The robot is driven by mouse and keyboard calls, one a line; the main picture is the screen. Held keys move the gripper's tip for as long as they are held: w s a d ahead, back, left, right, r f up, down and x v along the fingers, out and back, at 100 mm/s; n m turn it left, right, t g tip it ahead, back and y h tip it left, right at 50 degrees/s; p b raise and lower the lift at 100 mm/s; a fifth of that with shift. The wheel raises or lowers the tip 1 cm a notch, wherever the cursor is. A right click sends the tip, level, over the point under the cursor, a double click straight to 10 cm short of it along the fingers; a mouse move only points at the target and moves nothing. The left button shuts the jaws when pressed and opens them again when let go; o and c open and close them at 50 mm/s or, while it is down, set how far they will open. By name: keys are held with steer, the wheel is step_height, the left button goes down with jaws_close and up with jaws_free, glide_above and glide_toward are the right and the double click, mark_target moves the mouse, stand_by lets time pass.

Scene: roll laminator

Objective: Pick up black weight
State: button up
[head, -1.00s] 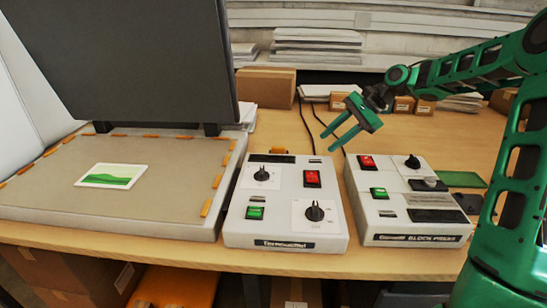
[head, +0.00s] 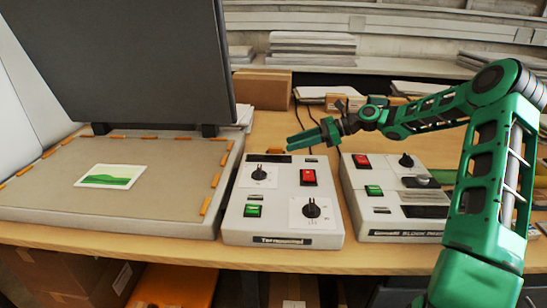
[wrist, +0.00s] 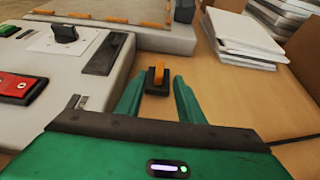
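The black weight (wrist: 157,90) is a small dark block with an upright orange piece on top. In the wrist view it stands on the wooden table, just beyond and between my fingertips. In the head view only its orange part (head: 277,150) shows, behind the left control box. My gripper (head: 292,141) is open and empty, pointing left above the table near the back of that box. In the wrist view the two green fingers of my gripper (wrist: 154,85) are spread on either side of the weight. I cannot tell whether they touch it.
The left control box (head: 282,215) stands close to the gripper, with the block press box (head: 395,205) to its right. A large press with a raised dark lid (head: 130,60) is at the left. Paper stacks (wrist: 240,35) and a cardboard box (head: 262,88) lie behind.

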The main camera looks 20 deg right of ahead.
mark_target(279, 147)
steer(key=x, duration=0.5)
steer(key=shift+w+a+f, duration=0.15)
steer(key=shift+a+f, duration=0.05)
steer(key=shift+a, duration=0.05)
steer(key=shift+r, duration=0.1)
jaws_close()
